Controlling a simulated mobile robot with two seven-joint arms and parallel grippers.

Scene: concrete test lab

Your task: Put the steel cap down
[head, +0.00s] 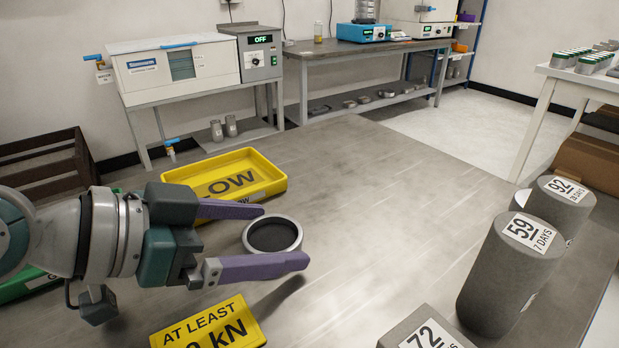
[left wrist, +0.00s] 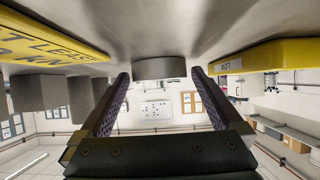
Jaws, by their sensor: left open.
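The steel cap (head: 297,234) is a short, round grey ring with a dark inside. It rests on the grey tabletop with its open side up. My left gripper (head: 285,236) is open, its two purple fingers spread on either side of the cap in the head view. In the left wrist view, which is upside down, the cap (left wrist: 160,68) shows between and just beyond the fingertips (left wrist: 160,76), with gaps at both sides. My right gripper is not in view.
The tabletop's middle (head: 380,200) is clear.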

